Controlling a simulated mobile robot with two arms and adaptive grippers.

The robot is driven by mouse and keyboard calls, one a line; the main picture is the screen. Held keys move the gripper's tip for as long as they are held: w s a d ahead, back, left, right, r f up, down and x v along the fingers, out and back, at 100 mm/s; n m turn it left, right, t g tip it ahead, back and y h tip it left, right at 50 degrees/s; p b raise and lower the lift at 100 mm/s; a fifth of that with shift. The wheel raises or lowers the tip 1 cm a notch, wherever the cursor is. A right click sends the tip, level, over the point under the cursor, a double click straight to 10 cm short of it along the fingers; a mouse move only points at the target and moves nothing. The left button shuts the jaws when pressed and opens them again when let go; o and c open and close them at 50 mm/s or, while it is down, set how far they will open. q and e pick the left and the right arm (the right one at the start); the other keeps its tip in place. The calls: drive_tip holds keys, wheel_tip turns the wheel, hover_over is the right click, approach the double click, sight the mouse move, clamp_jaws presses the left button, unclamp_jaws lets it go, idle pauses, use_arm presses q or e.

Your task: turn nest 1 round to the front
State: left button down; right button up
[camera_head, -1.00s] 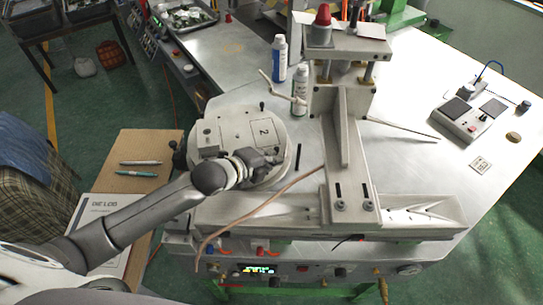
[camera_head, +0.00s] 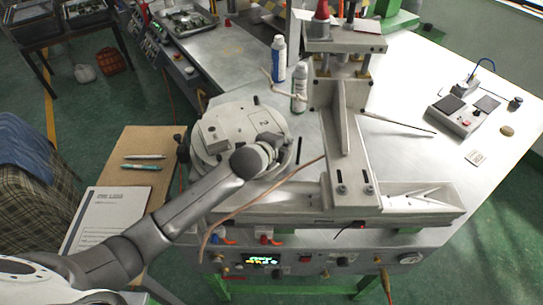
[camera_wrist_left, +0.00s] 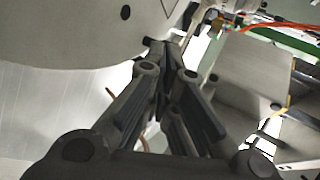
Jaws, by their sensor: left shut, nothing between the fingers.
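The round pale turntable (camera_head: 222,151) sits on the bench left of the press. A plate marked 2 (camera_head: 264,122) lies on its top, and a small block (camera_head: 211,132) is at its left. I cannot make out a number 1, so I cannot tell which part is nest 1. My left gripper (camera_head: 274,143) is over the turntable's right front part, with my forearm covering some of its front. In the left wrist view the gripper (camera_wrist_left: 166,48) is shut and empty, its tips close by the turntable's rim (camera_wrist_left: 70,50); contact is unclear. My right gripper is not in view.
The press (camera_head: 343,150) stands just right of the turntable. A brown hose (camera_head: 262,195) crosses in front. A blue bottle (camera_head: 279,60) and a white bottle (camera_head: 299,92) stand behind. The control panel (camera_head: 300,262) runs along the front. The right bench is mostly clear.

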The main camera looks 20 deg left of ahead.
use_arm(q)
drive_tip(key=shift+w+d+f+n+y+b, duration=0.15)
drive_tip(key=shift+w+n+y, duration=0.25)
drive_tip(key=shift+w, duration=0.2)
drive_tip(key=shift+w+d+r+n+y+b, duration=0.1)
drive_tip(key=shift+w+n+y+b, duration=0.05)
drive_tip(key=shift+w+n+y, duration=0.35)
drive_tip(key=shift+w+d+f+n+y+b, duration=0.1)
drive_tip(key=shift+w+n+y+b, duration=0.4)
drive_tip(key=shift+w, duration=0.5)
drive_tip(key=shift+w+n+y+b, duration=0.85)
drive_tip(key=shift+w+n+y, duration=0.5)
drive_tip(key=shift+w, duration=0.2)
drive_tip(key=shift+w+a+n+g+y+b, duration=0.25)
drive_tip(key=shift+w+a+n+y+b, duration=0.1)
drive_tip(key=shift+w+n+y, duration=0.25)
drive_tip(key=shift+w+a+n+g+y+b, duration=0.25)
drive_tip(key=shift+w+n+y+b, duration=0.1)
drive_tip(key=shift+w, duration=0.3)
drive_tip(key=shift+w+a+b, duration=0.3)
drive_tip(key=shift+w+a, duration=0.05)
drive_tip(key=shift+w, duration=0.5)
drive_tip(key=shift+w+a, duration=0.45)
drive_tip(key=shift+w, duration=0.15)
drive_tip(key=shift+w+a, duration=0.4)
drive_tip(key=shift+w, duration=0.2)
drive_tip(key=shift+w+a+b, duration=0.4)
drive_tip(key=shift+w+a, duration=0.05)
drive_tip(key=shift+w, duration=0.05)
